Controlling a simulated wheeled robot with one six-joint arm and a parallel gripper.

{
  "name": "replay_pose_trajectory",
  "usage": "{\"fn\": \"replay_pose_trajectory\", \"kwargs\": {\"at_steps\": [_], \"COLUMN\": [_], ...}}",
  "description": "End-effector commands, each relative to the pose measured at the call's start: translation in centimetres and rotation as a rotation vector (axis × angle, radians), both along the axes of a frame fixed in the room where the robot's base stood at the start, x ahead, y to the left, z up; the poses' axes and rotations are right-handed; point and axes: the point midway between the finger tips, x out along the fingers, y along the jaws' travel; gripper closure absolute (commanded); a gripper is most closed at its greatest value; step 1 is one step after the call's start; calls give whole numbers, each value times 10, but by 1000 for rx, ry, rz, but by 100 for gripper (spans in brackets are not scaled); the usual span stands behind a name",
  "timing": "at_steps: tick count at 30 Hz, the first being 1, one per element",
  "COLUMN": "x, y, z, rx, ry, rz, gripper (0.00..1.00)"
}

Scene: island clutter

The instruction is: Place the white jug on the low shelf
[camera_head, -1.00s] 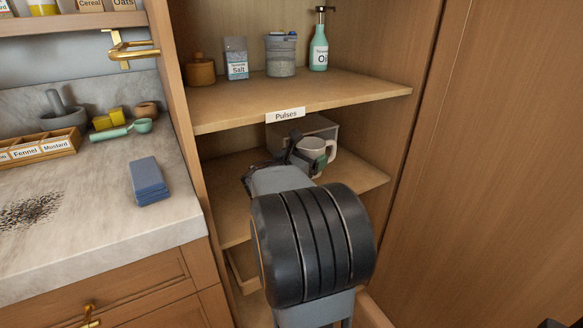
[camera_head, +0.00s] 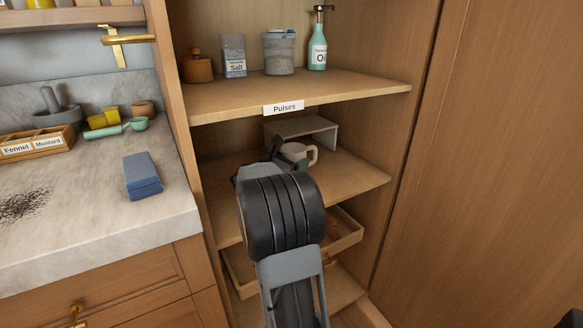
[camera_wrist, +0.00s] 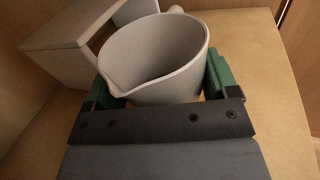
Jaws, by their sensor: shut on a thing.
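The white jug (camera_wrist: 150,60) is upright between the green fingers of my gripper (camera_wrist: 165,78) in the wrist view, with its spout toward the lower left. My gripper is shut on it. In the head view the jug (camera_head: 297,152) shows partly behind my gripper (camera_head: 280,158), with its handle to the right. It is at the shelf (camera_head: 350,172) below the one labelled Pulses. Its base is hidden, so I cannot tell whether it touches the board.
A pale open-fronted box or riser (camera_head: 318,130) stands behind the jug. The Pulses shelf (camera_head: 350,90) is close above. A drawer (camera_head: 343,232) lies below. The shelf's right front part is clear.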

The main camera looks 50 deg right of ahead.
Motion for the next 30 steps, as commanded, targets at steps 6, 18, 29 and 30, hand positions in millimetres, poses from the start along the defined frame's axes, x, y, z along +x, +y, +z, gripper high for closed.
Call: {"fn": "replay_pose_trajectory", "kwargs": {"at_steps": [6,18,29,30], "x": [4,4,4,4], "y": [-1,-1,-1,-1], "z": [-13,-16,-16,-14], "rx": [-2,0,-1,-1], "ry": [-3,-2,-2,-2], "rz": [0,-1,-1,-1], "gripper": [50,14,0,0]}}
